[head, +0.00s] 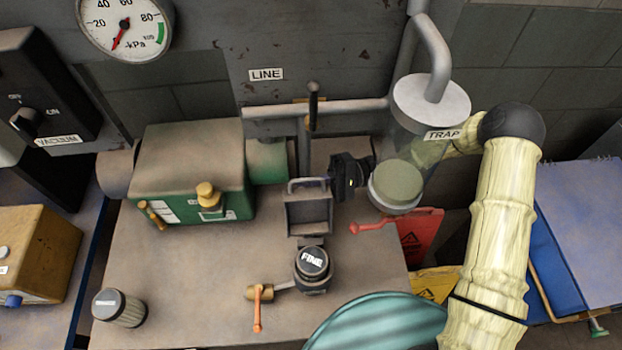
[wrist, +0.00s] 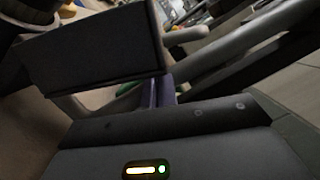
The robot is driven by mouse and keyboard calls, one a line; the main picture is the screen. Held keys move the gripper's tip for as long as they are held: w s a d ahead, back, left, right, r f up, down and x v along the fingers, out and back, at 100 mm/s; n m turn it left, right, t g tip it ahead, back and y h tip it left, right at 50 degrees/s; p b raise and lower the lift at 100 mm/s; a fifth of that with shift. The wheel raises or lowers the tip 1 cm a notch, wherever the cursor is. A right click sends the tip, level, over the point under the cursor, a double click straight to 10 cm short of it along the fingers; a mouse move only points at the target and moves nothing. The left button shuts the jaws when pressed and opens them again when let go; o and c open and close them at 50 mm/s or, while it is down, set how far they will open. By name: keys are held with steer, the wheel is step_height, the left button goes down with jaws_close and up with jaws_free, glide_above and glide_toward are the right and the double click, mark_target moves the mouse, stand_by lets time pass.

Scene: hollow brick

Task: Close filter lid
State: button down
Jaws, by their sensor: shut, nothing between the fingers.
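The filter lid (head: 308,213) is a grey, square, hollow lid with a handle on top. It stands raised at the back of the filter housing (head: 313,288). A dark round cartridge labelled FINE (head: 314,262) sits in the housing, uncovered. My gripper (head: 334,184) is shut and empty, beside the lid's upper right edge and a little behind it. I cannot tell whether it touches the lid. In the wrist view a dark flat panel (wrist: 95,48), which looks like the lid, fills the upper left close ahead; my fingertips are hard to make out.
A valve with an orange handle (head: 257,308) stands left of the housing. A loose cartridge (head: 120,308) is at the table's front left. A green pump (head: 190,175) stands at the back left. The glass TRAP (head: 405,140) and its orange-red valve handle (head: 372,227) are near my arm.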

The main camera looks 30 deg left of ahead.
mark_target(309, 188)
steer(key=shift+s+d+r+n+h, duration=0.15)
steer(key=shift+s+d+r+n, duration=0.15)
steer(key=shift+s+r+n, duration=0.4)
steer(key=shift+s+d+r+n+h, duration=0.25)
steer(key=shift+r+n, duration=0.2)
steer(key=shift+n, duration=0.45)
steer(key=shift+w, duration=0.1)
steer(key=w+d+f+b, duration=0.1)
steer(key=w+d+b, duration=0.2)
steer(key=w, duration=0.7)
steer(key=shift+w+d+b, duration=0.25)
steer(key=shift+d+b, duration=0.05)
steer(key=shift+d, duration=0.55)
